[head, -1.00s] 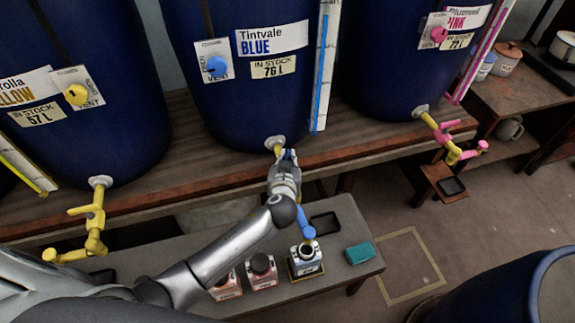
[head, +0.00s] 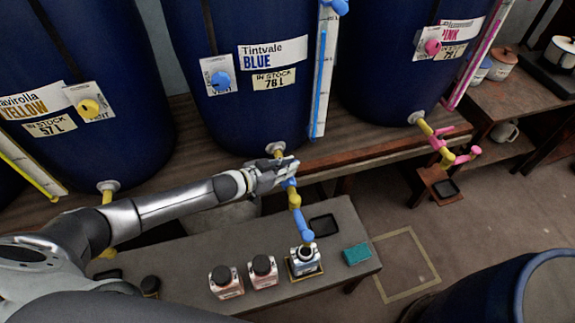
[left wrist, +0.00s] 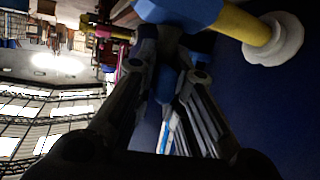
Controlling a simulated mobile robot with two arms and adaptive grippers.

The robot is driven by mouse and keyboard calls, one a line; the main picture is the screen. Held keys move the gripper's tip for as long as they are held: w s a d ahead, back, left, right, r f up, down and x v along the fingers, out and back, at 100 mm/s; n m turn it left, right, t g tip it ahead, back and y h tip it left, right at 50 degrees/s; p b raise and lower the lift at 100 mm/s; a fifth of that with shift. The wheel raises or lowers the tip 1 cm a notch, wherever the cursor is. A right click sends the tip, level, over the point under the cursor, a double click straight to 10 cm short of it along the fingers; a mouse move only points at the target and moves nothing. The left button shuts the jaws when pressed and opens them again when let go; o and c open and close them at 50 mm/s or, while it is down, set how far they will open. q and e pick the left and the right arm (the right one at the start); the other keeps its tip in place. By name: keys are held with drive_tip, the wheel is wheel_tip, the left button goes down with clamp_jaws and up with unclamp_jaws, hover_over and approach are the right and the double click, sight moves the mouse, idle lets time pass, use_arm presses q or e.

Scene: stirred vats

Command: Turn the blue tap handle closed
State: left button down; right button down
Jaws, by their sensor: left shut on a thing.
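The blue tap (head: 303,232) comes out low on the Tintvale BLUE vat (head: 235,110) through a yellow pipe stub. Its spout ends over the mouth of an open tin (head: 306,262). My left gripper (head: 287,172) reaches in from the left at the top of this tap and is shut on the blue handle. The gripper hides most of the handle in the head view. In the left wrist view, blue handle (left wrist: 166,85) shows between the fingers, beside the blue tap body (left wrist: 180,12) and yellow pipe. My right gripper is out of view.
Two dark-capped bottles (head: 263,271), a dark tray (head: 324,225) and a teal block (head: 356,254) share the low bench (head: 345,212). The pink tap (head: 447,145) hangs to the right. The yellow vat (head: 80,100) stands left.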

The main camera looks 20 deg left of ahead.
use_arm(q)
drive_tip(key=shift+a+f+m+g+h+b, duration=0.1)
drive_tip(key=shift+m+g+h+b, duration=0.8)
drive_tip(key=shift+m+g+h, duration=0.95)
drive_tip(key=shift+m, duration=0.45)
drive_tip(key=c, duration=1.5)
unclamp_jaws()
drive_tip(key=v, duration=1.2)
